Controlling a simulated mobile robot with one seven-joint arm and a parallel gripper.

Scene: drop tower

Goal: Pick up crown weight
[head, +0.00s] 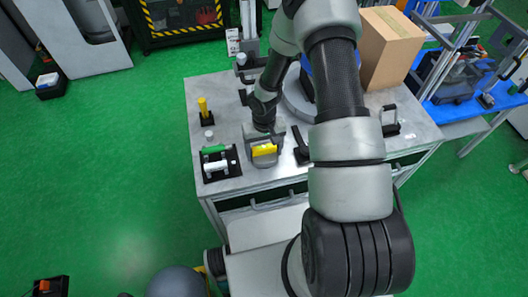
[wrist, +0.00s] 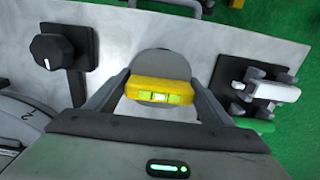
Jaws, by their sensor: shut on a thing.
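My gripper (wrist: 160,82) is shut on a grey rounded piece with a yellow bar across it, which I take to be the crown weight (wrist: 160,93). Green vial-like windows show on the bar. One finger lies along each side. In the head view the crown weight (head: 264,150) is under my gripper (head: 264,136), over the front middle of the grey worktable (head: 228,97). I cannot tell whether its underside touches the tabletop.
Left of my gripper stand a black rack with green and white handles (head: 216,162) and a yellow-topped post (head: 203,106). A black-handled item (head: 390,121) and a cardboard box (head: 391,45) are farther right.

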